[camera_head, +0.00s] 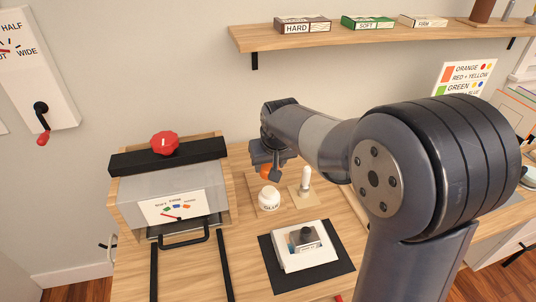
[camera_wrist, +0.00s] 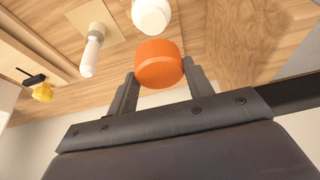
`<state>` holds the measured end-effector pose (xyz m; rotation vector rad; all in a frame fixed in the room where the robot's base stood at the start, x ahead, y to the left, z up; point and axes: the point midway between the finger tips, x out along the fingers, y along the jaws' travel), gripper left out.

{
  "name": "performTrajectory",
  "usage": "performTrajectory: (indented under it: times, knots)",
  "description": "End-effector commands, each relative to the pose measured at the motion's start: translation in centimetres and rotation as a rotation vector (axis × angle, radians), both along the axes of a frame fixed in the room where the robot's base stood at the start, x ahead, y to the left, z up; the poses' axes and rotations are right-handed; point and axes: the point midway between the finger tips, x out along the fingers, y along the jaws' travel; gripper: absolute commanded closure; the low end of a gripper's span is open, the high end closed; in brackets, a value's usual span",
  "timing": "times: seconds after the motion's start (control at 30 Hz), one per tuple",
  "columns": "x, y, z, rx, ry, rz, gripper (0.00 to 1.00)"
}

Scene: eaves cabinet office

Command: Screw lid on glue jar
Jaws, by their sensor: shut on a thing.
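The white glue jar (camera_head: 268,199), with "GLUE" lettered on its front, stands upright on a light wooden board on the bench. It also shows at the top of the wrist view (camera_wrist: 152,15). My gripper (camera_wrist: 159,72) is shut on the orange lid (camera_wrist: 158,65), one finger on each side of it. In the head view the lid (camera_head: 265,173) shows only as a small orange patch below my gripper (camera_head: 268,168), just above and behind the jar's top. The lid and jar appear apart in the wrist view. The jar's mouth is hidden.
A white-handled tool (camera_head: 306,178) stands on a small board just right of the jar. A grey press-like box (camera_head: 170,190) with a red knob stands at left. A shelf (camera_head: 370,36) with boxes runs above.

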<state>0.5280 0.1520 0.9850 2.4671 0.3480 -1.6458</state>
Motion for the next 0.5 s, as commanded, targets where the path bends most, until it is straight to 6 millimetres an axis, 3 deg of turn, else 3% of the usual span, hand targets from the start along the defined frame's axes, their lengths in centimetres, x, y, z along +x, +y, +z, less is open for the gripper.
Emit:
performTrajectory:
  times: [0.5]
  knots:
    - [-0.01,-0.01,-0.91,-0.001,0.002,0.000,0.73]
